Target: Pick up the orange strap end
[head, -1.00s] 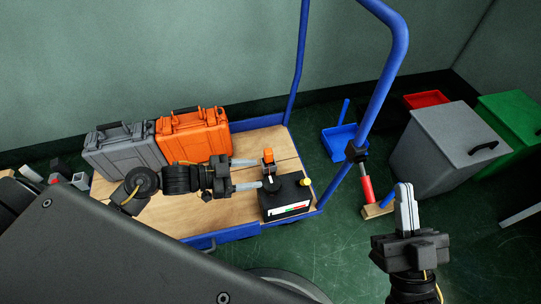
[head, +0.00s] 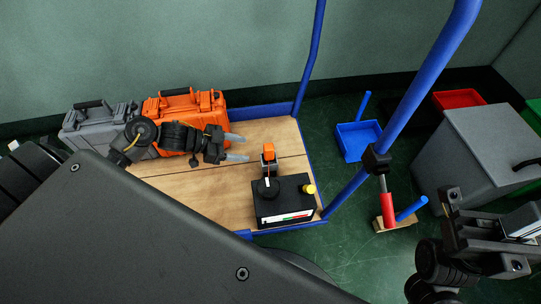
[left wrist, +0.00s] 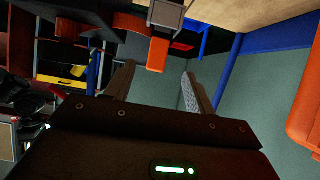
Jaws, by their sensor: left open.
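The orange strap end (head: 268,151) is a small orange block standing up at the back of a black box (head: 284,203) with a dial, on the wooden platform. My left gripper (head: 236,148) is open and empty. Its fingers point right, toward the strap end, with a gap between them. In the left wrist view an orange piece (left wrist: 158,54), which looks like the strap end, shows beyond and between the open fingers (left wrist: 158,82). My right gripper (head: 525,225) is at the right edge of the head view, partly cut off, far from the strap end.
An orange case (head: 187,103) and a grey case (head: 95,127) stand behind and left of my left gripper. Blue rails (head: 345,192) edge the cart's right side. A blue tray (head: 358,140), red-handled tool (head: 388,208) and grey bin (head: 480,150) are on the floor.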

